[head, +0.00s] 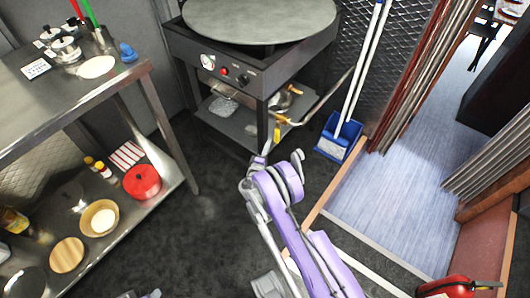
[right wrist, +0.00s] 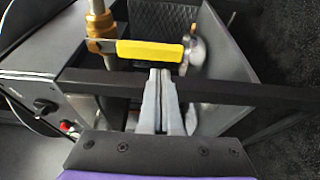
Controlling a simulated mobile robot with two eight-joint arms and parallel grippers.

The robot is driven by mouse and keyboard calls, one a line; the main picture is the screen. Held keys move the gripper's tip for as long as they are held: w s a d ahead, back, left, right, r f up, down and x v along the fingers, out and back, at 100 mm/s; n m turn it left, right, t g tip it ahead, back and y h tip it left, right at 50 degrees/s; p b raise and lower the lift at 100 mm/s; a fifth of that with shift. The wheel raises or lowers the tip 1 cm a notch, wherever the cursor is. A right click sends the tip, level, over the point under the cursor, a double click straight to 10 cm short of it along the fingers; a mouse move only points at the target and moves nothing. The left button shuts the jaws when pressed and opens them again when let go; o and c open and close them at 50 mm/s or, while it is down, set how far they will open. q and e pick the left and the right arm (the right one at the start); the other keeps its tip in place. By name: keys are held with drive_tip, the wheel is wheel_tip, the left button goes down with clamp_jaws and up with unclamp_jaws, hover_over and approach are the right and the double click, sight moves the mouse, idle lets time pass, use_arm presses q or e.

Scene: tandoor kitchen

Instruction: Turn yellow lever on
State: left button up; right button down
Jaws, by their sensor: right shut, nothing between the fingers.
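The yellow lever (right wrist: 152,51) sits on a brass valve (right wrist: 101,27) on a metal pipe. In the right wrist view it extends across the picture to the right from the valve. In the head view the yellow lever (head: 277,134) looks small, below the brass valve at the lower front of the black griddle stand. My right gripper (right wrist: 161,74) is shut and empty. Its fingertips appear just below the middle of the lever in the wrist view; I cannot tell if they touch it. In the head view the right gripper (head: 264,150) is close to the lever and partly hidden by its arm.
The griddle stand (head: 215,85) has a front bar (right wrist: 215,92) crossing near my fingers. A round metal object (right wrist: 195,52) is behind the lever's end. A blue dustpan (head: 339,137) stands right of the stand. A steel table (head: 75,100) is at left, with open floor between.

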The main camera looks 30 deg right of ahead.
sight(278, 141)
drive_tip(key=shift+x, duration=1.3)
drive_tip(key=shift+s+d+n+b, duration=0.15)
drive_tip(key=shift+s+n+b, duration=0.15)
drive_tip(key=shift+s+n, duration=0.1)
drive_tip(key=shift+s+d+f+n+g+b, duration=0.2)
drive_tip(key=shift+s+n+g+b, duration=0.1)
drive_tip(key=shift+n, duration=0.2)
drive_tip(key=shift+s+d+r+n+g+y+b, duration=0.15)
drive_tip(key=shift+s+n+y+b, duration=0.1)
drive_tip(key=shift+s+n, duration=0.25)
drive_tip(key=shift+s+d+f+n+g+y+b, duration=0.15)
drive_tip(key=shift+s+n+b, duration=0.15)
drive_tip(key=shift+n, duration=0.2)
drive_tip(key=s+d+r+n+g, duration=0.2)
drive_tip(key=s+r+n+g, duration=0.3)
drive_tip(key=n, duration=0.4)
drive_tip(key=shift+s+d+r+n+b, duration=0.3)
drive_tip(key=shift+s+d+r+b, duration=0.15)
drive_tip(key=shift+s+r, duration=0.65)
drive_tip(key=shift+w+r, duration=0.25)
drive_tip(key=shift+r, duration=0.05)
drive_tip(key=shift+a, duration=0.15)
